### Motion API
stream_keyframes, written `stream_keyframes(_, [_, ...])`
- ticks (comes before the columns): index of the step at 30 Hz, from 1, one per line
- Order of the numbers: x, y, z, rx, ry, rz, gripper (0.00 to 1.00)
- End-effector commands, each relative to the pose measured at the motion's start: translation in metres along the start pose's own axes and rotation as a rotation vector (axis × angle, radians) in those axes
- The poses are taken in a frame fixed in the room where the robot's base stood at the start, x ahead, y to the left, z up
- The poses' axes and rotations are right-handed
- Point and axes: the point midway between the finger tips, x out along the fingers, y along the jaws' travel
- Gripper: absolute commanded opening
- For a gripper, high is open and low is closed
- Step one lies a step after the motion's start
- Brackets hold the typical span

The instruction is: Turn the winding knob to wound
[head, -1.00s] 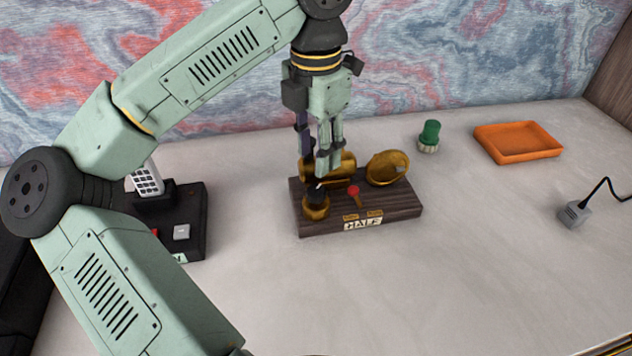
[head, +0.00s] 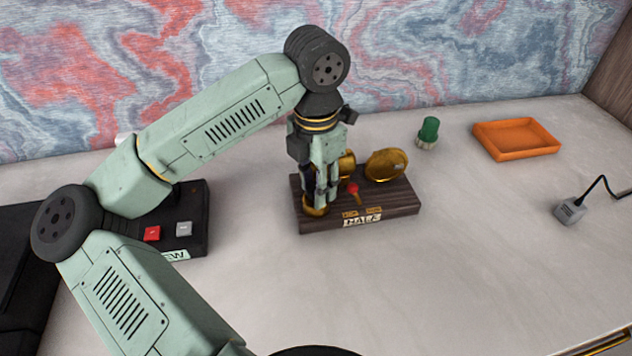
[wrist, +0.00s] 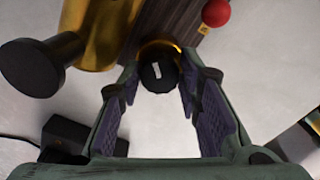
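A dark wooden base (head: 395,207) carries brass parts and a front plate (head: 362,221) reading "HALF". The winding knob appears to be the round black knob (wrist: 158,76) with a white mark, on a brass collar (head: 316,211) at the base's left front corner. My gripper (head: 318,195) points down over it and hides most of it in the head view. In the wrist view my gripper (wrist: 160,78) is open, with one finger on each side of the knob and small gaps visible. A red-balled lever (head: 353,188) stands just right of my gripper.
A brass cylinder (wrist: 95,35) and a brass dome (head: 386,164) rise from the base near my gripper. A black box with buttons (head: 196,248) is left. A green-capped item (head: 428,131), orange tray (head: 517,139) and grey corded block (head: 570,210) lie right. The desk front is clear.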

Motion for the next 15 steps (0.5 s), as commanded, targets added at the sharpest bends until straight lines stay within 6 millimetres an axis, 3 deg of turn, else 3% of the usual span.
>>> stream_keyframes(12, [-0.0004,0.0001,0.0001,0.0,0.0,0.0,0.01])
stream_keyframes(15, [0.001,0.0003,0.0001,0.009,0.0,0.001,0.01])
